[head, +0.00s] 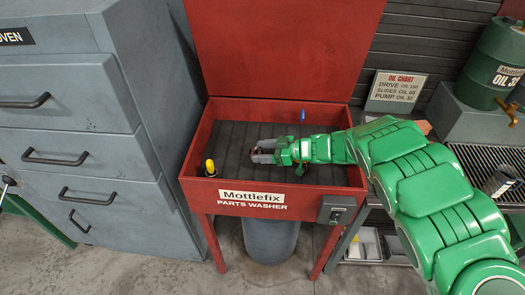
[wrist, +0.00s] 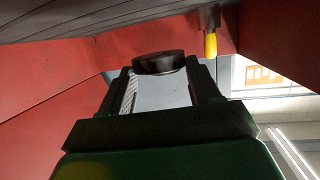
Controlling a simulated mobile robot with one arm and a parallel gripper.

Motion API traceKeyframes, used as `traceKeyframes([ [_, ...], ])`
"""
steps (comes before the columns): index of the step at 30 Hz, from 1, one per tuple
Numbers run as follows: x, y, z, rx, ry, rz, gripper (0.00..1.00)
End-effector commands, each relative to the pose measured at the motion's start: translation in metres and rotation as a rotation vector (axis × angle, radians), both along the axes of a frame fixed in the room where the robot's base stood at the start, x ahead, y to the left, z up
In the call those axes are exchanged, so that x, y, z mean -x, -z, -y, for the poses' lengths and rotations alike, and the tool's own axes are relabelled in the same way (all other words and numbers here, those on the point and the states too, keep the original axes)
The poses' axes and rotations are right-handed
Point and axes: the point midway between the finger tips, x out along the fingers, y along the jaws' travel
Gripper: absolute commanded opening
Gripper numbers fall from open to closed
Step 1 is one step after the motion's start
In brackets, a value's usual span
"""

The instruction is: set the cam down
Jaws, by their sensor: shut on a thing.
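The cam, a small dark rounded piece (wrist: 158,63), is between my fingertips in the wrist view. My gripper (head: 256,153) is shut on it, inside the red parts washer (head: 280,206), low over the grey ribbed basin floor (head: 233,127). In the head view the cam is mostly hidden by the grey fingers, with only a small dark-red bit showing between them. I cannot tell whether the cam touches the floor of the basin.
A yellow-tipped nozzle (head: 210,166) stands at the washer's front left corner; it also shows in the wrist view (wrist: 210,45). A small blue piece (head: 303,115) is at the back. The raised red lid (head: 285,45) stands behind.

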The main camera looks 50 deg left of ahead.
Motion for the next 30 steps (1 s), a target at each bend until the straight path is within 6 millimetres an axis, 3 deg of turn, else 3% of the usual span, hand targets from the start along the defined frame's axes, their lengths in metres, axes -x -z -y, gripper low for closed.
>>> traceKeyframes([
  [11, 0.0000, 0.0066, -0.0001, -0.001, 0.000, 0.000, 0.25],
  [12, 0.0001, 0.0067, -0.0001, -0.001, 0.000, 0.001, 0.64],
  [17, 0.0000, 0.0067, 0.0001, 0.000, 0.000, 0.000, 0.88],
  [30, -0.0002, 0.0012, 0.0002, 0.000, 0.000, 0.000, 0.88],
])
